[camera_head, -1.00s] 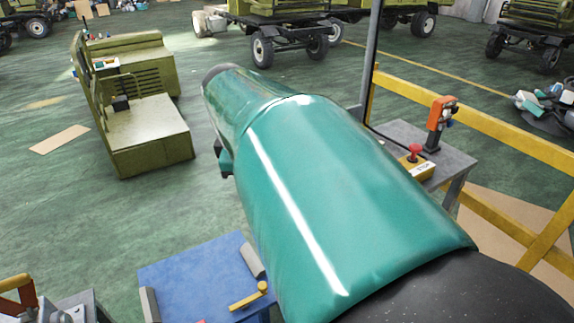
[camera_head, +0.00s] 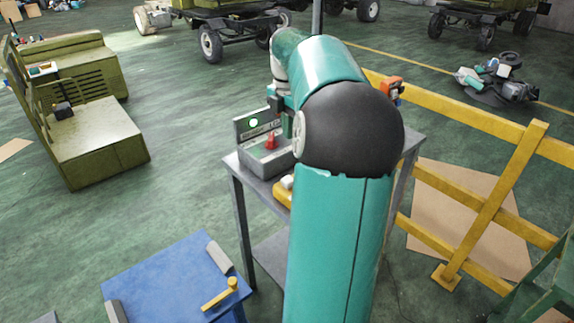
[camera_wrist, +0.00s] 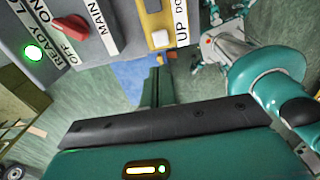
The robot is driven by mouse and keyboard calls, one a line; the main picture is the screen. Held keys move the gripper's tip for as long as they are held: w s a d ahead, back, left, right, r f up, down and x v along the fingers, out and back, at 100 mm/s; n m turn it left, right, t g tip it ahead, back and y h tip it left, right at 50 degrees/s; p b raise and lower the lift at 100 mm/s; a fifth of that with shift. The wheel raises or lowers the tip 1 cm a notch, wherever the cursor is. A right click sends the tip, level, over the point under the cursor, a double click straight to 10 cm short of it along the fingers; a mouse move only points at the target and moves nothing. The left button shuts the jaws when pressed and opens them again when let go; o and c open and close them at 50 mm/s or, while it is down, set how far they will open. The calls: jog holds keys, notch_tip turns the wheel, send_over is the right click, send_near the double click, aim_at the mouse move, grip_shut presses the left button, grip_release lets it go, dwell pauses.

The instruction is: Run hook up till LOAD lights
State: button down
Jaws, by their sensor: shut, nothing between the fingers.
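The grey control box (camera_head: 262,158) stands on a metal table in the head view, with a lit green lamp (camera_head: 253,122) and a red knob (camera_head: 271,141). In the wrist view its panel (camera_wrist: 120,12) fills the upper left. The green lamp (camera_wrist: 34,52) by the READY label is lit; a label beginning with L is cut off. The red switch knob (camera_wrist: 70,25) sits by ON, OFF and MAIN. A pale button (camera_wrist: 160,38) is beside the UP/DOWN label (camera_wrist: 182,25). My gripper (camera_wrist: 157,80) is shut and empty, below the buttons and apparently apart from them. No hook is visible.
The metal table (camera_head: 236,170) is partly hidden by my arm. A blue table (camera_head: 165,275) with a yellow handle is at the lower left. A yellow railing (camera_head: 480,195) stands at the right. Green floor between the blue table and the olive machine (camera_head: 95,150) is clear.

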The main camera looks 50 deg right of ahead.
aim_at(288, 179)
notch_tip(288, 179, down, 14)
jog(key=shift+r, duration=0.1)
dwell(0.4)
